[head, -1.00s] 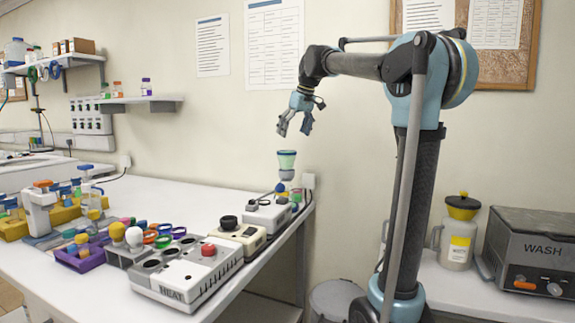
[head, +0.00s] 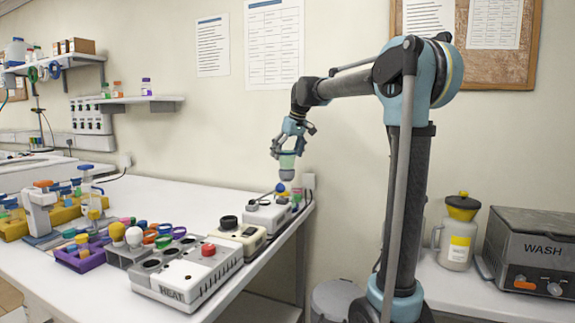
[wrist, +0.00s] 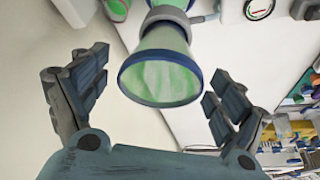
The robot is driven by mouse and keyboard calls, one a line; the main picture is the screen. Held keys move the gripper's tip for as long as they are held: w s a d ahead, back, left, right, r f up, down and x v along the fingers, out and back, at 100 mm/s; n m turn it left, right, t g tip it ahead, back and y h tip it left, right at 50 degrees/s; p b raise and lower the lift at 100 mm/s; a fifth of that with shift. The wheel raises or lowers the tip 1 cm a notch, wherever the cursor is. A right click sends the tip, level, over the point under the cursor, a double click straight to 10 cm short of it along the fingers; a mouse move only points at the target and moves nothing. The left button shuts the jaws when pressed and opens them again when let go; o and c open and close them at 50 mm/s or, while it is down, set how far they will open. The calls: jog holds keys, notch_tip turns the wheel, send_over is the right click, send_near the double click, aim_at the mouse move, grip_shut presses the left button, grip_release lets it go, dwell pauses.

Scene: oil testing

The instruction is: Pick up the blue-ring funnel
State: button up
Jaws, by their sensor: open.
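The blue-ring funnel (head: 287,162) stands upright at the far right end of the long bench, with a pale green cone and a grey lower part. In the wrist view the funnel (wrist: 160,78) shows its wide green mouth with a dark blue rim, between and a little beyond my fingers. My gripper (head: 287,153) is open and points down at the funnel's top. In the wrist view its two fingers (wrist: 156,76) are spread on either side of the rim, with visible gaps. I cannot tell whether either finger touches it. Nothing is held.
A white device (head: 270,214) and a beige device with a black knob (head: 241,238) stand close to the funnel. The HEAT block (head: 187,271) and a purple rack (head: 82,258) are nearer. The wall is close behind. A WASH machine (head: 530,255) stands at right.

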jog(key=shift+c, duration=0.5)
jog(key=c, duration=1.1)
